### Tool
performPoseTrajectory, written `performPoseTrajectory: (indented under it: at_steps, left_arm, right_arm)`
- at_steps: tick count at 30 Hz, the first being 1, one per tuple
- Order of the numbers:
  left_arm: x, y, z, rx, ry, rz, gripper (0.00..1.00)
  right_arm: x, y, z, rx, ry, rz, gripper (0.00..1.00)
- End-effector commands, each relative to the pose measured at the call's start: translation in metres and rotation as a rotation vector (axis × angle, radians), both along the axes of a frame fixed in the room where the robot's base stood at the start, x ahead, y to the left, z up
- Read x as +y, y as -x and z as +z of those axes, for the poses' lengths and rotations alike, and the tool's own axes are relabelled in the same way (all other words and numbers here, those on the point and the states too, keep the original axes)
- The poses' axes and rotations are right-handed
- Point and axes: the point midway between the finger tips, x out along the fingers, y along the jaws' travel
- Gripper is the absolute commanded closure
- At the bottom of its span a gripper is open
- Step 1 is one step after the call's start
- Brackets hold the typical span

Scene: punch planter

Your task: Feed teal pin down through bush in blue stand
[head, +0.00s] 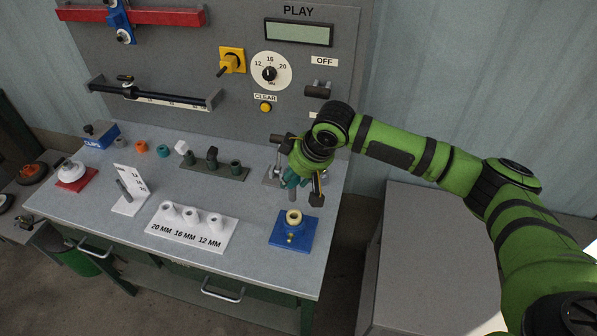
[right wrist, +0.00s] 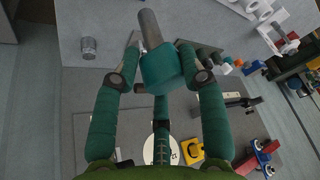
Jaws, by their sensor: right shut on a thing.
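The teal pin has a teal head (right wrist: 158,72) and a grey shank (right wrist: 151,28), seen best in the right wrist view. My right gripper (head: 293,178) is shut on the teal head, with fingers on both sides of it. In the head view the grey shank (head: 291,194) points down, above and behind the bush. The blue stand (head: 279,238) sits near the table's front right edge. The yellowish bush (head: 294,216) stands upright in it, with its hole facing up. The shank looks apart from the bush. My left gripper is not in view.
A white block (head: 190,236) marked 20, 16 and 12 MM stands left of the blue stand. A dark rack (head: 226,172) and a white upright card (head: 128,180) are farther left. The control panel (head: 230,60) rises behind. The tabletop between white block and blue stand is clear.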

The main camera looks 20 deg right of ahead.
Motion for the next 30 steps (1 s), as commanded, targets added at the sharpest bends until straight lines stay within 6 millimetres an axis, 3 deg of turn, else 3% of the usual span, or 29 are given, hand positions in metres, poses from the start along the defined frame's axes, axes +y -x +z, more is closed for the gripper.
performPoseTrajectory:
  at_steps: [10, 21, 30]
  left_arm:
    - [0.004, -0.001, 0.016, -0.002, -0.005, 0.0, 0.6]
    - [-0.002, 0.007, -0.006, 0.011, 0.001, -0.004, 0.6]
    - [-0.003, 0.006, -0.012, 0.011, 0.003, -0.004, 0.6]
  right_arm:
    - [0.0, 0.0, 0.005, 0.004, 0.002, 0.002, 0.94]
    - [0.0, 0.0, -0.038, 0.002, 0.002, 0.003, 0.94]
    - [0.0, 0.0, -0.055, 0.001, 0.002, 0.003, 0.94]
